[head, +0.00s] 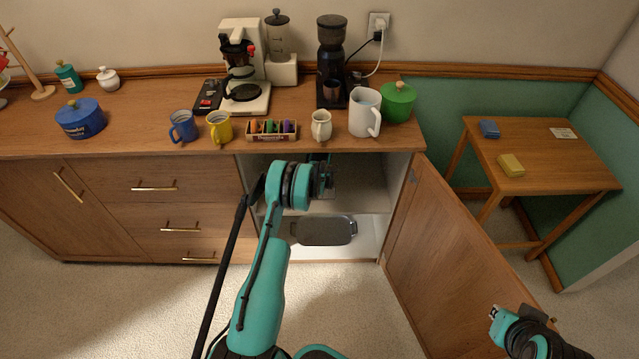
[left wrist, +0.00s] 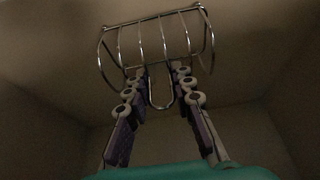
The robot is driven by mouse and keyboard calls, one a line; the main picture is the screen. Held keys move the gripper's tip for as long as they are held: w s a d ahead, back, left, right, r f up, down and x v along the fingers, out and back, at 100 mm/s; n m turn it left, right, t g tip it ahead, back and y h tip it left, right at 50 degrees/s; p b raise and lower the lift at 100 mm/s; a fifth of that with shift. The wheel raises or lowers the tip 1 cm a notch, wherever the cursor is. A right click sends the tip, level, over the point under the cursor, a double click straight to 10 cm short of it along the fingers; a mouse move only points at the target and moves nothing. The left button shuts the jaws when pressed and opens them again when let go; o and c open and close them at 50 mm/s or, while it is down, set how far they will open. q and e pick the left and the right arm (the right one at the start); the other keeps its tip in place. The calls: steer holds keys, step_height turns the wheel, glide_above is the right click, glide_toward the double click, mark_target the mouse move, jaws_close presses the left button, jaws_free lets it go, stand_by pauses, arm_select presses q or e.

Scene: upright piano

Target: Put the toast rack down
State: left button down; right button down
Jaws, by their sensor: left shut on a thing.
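The toast rack (left wrist: 152,38) is a silver wire frame with several curved hoops, seen at the top of the left wrist view. My left gripper (left wrist: 163,74) is shut on its wire loop. In the head view my left arm reaches into the open cabinet, with the left gripper (head: 325,180) above the inner shelf (head: 372,198). The arm and gripper largely hide the rack there, and I cannot tell whether it touches the shelf. My right gripper (head: 496,313) is at the lower right, by the open door, away from the rack; its finger opening is unclear.
The cabinet door (head: 445,255) stands open to the right. A dark tray-like item (head: 325,231) lies in the lower compartment. The countertop (head: 130,130) above holds mugs, a tea box (head: 271,130), a white pitcher (head: 364,112) and a green pot (head: 398,103).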

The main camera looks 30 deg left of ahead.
arm_select(q)
steer(key=shift+f, duration=0.15)
steer(key=c, duration=1.3)
jaws_free()
steer(key=shift+s+d+r+p, duration=0.1)
steer(key=shift+r+p, duration=0.2)
steer(key=shift+r, duration=0.2)
steer(key=shift+s+d+r+p, duration=0.1)
steer(key=shift+s+r+p, duration=0.1)
steer(key=shift+r+p, duration=0.3)
steer(key=s+d+p, duration=0.3)
steer(key=s+d, duration=0.3)
steer(key=s, duration=0.4)
steer(key=shift+f, duration=0.3)
